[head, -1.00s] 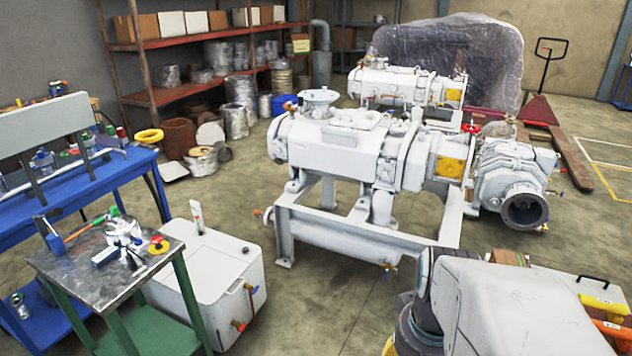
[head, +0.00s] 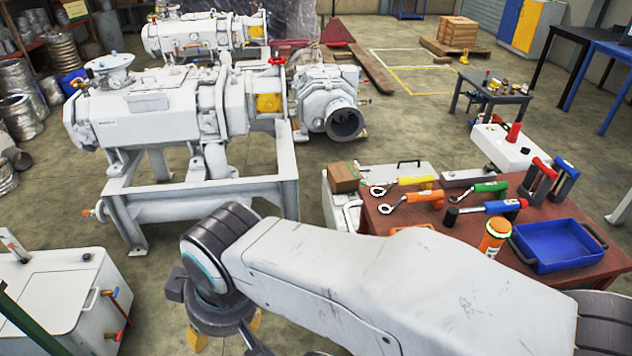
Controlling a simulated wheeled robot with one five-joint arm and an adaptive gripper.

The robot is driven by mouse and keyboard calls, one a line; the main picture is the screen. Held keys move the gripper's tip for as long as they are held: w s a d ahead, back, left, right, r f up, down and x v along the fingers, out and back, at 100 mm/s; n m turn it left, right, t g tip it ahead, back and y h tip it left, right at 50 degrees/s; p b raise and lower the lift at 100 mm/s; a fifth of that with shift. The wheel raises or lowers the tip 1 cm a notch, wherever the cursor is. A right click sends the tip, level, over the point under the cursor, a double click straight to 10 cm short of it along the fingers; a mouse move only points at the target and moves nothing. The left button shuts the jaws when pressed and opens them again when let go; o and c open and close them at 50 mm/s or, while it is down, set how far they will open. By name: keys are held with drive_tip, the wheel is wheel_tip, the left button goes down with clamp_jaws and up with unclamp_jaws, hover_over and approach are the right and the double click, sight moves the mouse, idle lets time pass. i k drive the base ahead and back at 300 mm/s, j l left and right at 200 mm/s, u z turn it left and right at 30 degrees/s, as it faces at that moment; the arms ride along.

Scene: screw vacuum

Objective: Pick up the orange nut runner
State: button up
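An orange-bodied tool with a silver ring end, which looks like the orange nut runner (head: 424,198), lies on the red-brown table at the right. A yellow one (head: 413,181) lies just behind it and a green one (head: 484,188) to its right. My gripper (head: 225,330) hangs at the lower middle, left of the table and well apart from the orange tool. Only yellow and dark parts of it show beneath my arm, and its fingertips are not clear. Nothing held can be made out. My arm covers the table's near left part.
A large white pump (head: 165,110) on a frame stands behind my arm. Open floor (head: 405,130) lies behind the table.

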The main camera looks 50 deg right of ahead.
sight(499, 228)
drive_tip(key=z, duration=3.25)
